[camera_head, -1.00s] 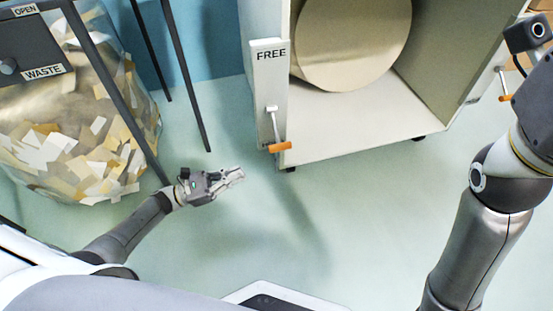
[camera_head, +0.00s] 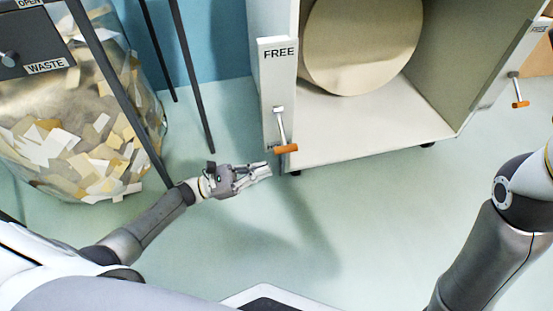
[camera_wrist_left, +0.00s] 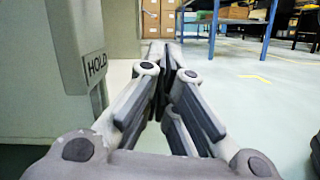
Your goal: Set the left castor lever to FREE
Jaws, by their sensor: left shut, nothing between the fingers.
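The left castor lever (camera_head: 281,128) hangs from a pivot on the pale post (camera_head: 276,90) at the front left of the cart, its orange handle (camera_head: 286,149) pointing down. The word FREE is printed at the post's top. My left gripper (camera_head: 269,170) is shut and empty, just below and left of the handle, with a small gap seeming to remain. In the left wrist view its closed fingers (camera_wrist_left: 166,62) point ahead, right of a post bearing a HOLD label (camera_wrist_left: 95,67). The lever is not recognisable there. My right gripper is out of view.
The cart (camera_head: 375,145) carries a large kraft roll (camera_head: 362,45). Another orange-handled lever (camera_head: 519,92) is on its right side. A waste bag (camera_head: 75,150) full of paper scraps and dark frame legs (camera_head: 192,75) stand at left. The floor before the cart is clear.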

